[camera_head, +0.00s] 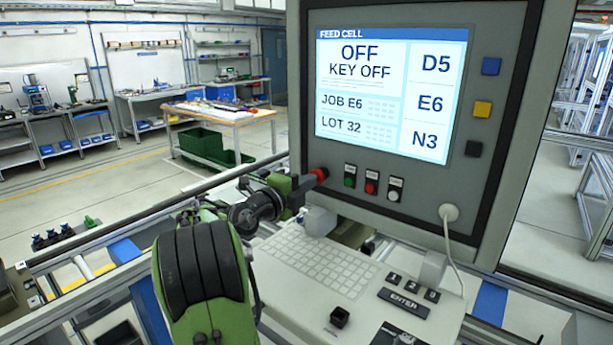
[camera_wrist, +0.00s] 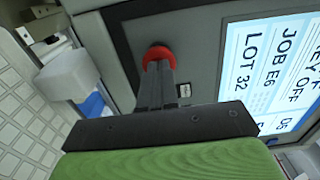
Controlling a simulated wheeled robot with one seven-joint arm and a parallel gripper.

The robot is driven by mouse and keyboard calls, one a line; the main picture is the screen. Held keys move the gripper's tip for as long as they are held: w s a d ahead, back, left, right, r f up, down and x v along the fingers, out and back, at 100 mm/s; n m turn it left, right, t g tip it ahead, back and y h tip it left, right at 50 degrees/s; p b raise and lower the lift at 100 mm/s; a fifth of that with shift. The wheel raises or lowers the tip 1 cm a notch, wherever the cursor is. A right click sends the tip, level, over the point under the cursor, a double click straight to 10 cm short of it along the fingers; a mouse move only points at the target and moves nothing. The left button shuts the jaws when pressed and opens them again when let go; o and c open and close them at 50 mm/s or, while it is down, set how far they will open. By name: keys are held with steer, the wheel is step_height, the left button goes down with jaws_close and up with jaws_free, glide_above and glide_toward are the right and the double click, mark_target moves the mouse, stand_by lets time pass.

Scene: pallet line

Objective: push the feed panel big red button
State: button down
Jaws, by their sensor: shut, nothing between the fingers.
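The feed panel (camera_head: 420,185) is a grey cabinet with a lit screen (camera_head: 390,95) reading "FEED CELL, OFF, KEY OFF". The big red button (camera_head: 320,174) is at the panel's lower left; in the wrist view its red rim (camera_wrist: 158,53) shows around my fingertips. My gripper (camera_head: 304,184) is shut and empty, its fingers pointing at the button. In the wrist view the fingertips (camera_wrist: 157,68) overlap the button's middle and hide it. Whether they touch it or how far it is pressed, I cannot tell.
Small green (camera_head: 350,176), red (camera_head: 371,183) and white (camera_head: 394,190) buttons sit right of the big one. A keyboard (camera_head: 315,262) and an ENTER key (camera_head: 404,302) lie on the shelf below. A white cable (camera_head: 449,240) hangs at the right.

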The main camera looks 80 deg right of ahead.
steer(key=shift+f, duration=0.1)
steer(key=shift+s+d+r+b, duration=0.3)
steer(key=shift+d+b, duration=0.2)
steer(key=shift+b, duration=0.75)
